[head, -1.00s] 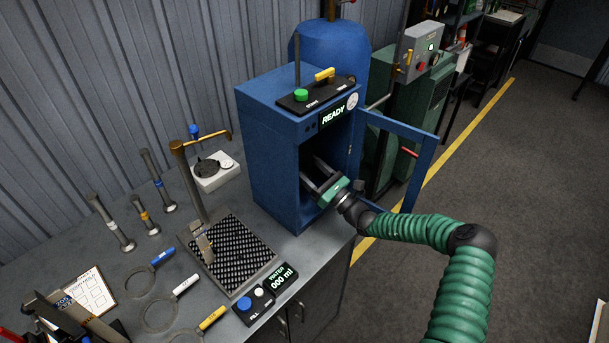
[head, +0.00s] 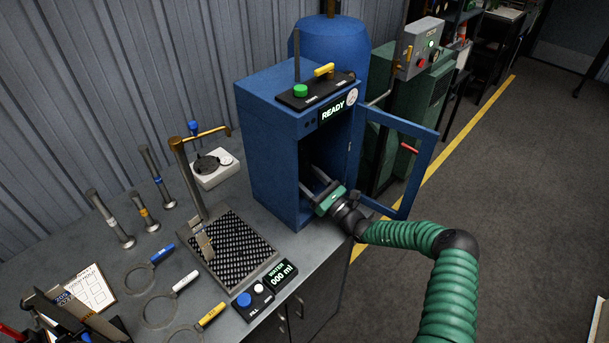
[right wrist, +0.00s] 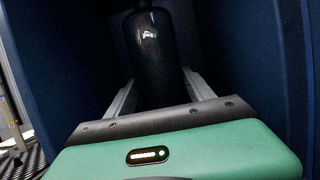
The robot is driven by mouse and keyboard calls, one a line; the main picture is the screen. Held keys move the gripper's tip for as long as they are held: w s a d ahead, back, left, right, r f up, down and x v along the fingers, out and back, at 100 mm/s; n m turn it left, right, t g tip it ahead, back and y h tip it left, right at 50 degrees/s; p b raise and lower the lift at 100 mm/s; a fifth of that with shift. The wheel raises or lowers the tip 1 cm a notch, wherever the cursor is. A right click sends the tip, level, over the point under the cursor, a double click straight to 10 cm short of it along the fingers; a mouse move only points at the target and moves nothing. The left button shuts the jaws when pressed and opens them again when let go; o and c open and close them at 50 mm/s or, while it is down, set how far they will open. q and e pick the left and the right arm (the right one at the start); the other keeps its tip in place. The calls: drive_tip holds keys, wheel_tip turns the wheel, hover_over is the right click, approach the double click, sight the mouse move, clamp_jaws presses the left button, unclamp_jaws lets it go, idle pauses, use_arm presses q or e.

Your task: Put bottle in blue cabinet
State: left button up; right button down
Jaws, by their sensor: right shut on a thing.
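The blue cabinet (head: 275,165) stands on the workbench with its door (head: 425,165) swung open to the right. Its display reads READY. My right gripper (head: 318,182) reaches into the lower part of the opening. In the right wrist view, a dark, glossy bottle (right wrist: 148,45) stands between the two fingers of my right gripper (right wrist: 155,90), which is shut on it. The blue cabinet walls (right wrist: 225,50) rise on both sides. In the head view the bottle cannot be made out in the dark interior.
A bronze stand (head: 192,185) with a dark textured tray (head: 268,255) is left of the cabinet. A water panel (head: 283,275), ring tools (head: 160,310) and several metal cylinders (head: 110,215) also occupy the bench. A green machine (head: 425,95) stands behind the door.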

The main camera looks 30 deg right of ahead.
drive_tip(key=c, duration=0.8)
unclamp_jaws()
use_arm(q)
drive_tip(key=shift+s+a, duration=0.1)
drive_tip(key=shift+a, duration=0.15)
use_arm(e)
drive_tip(key=o, duration=0.4)
drive_tip(key=shift+a+r, duration=0.15)
drive_tip(key=shift+a, duration=0.05)
drive_tip(key=shift+r+p, duration=0.3)
drive_tip(key=shift+p, duration=0.05)
drive_tip(key=shift+d+r+p, duration=0.15)
drive_tip(key=shift+r+p, duration=0.35)
drive_tip(key=shift+r, duration=0.1)
drive_tip(key=shift+s+d+f+b, duration=0.25)
drive_tip(key=shift+s+f+b, duration=0.05)
drive_tip(key=shift+s+f, duration=0.2)
drive_tip(key=shift+s+d+f+b, duration=0.25)
drive_tip(key=shift+s+f+b, duration=0.1)
drive_tip(key=shift+s, duration=0.15)
use_arm(q)
drive_tip(key=shift+d+f+b, duration=0.1)
drive_tip(key=shift+f+b, duration=0.25)
drive_tip(key=shift+b, duration=0.15)
use_arm(e)
drive_tip(key=v, duration=0.9)
drive_tip(key=shift+s, duration=0.3)
